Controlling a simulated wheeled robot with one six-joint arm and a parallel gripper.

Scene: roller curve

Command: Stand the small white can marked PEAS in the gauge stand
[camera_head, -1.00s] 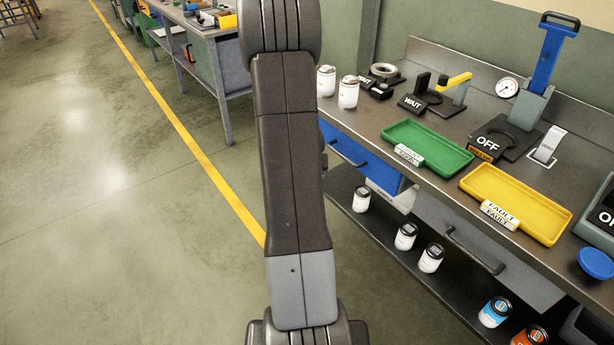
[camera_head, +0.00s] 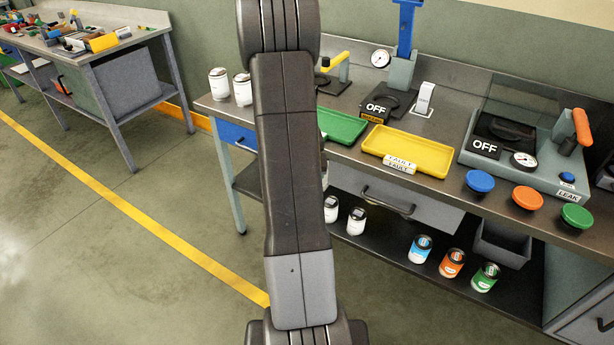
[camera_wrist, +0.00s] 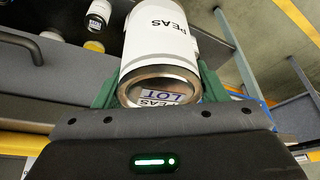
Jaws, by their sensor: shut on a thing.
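The small white can marked PEAS (camera_wrist: 165,35) fills the upper middle of the wrist view. My gripper (camera_wrist: 158,88) is shut on it, with green fingers on both sides. In the head view my arm hides the gripper and this can. A device with a yellow lever (camera_head: 338,60) stands on the bench, partly behind my arm. A round gauge dial (camera_head: 381,59) is beside a blue-handled press (camera_head: 405,50). I cannot tell which device is the gauge stand.
The bench carries a green tray (camera_head: 345,127), a yellow tray (camera_head: 436,152) and an OFF device with an orange handle (camera_head: 580,128). Two white cans (camera_head: 218,86) stand at its left end. Several cans (camera_head: 419,249) stand on the lower shelf. The floor at left is clear.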

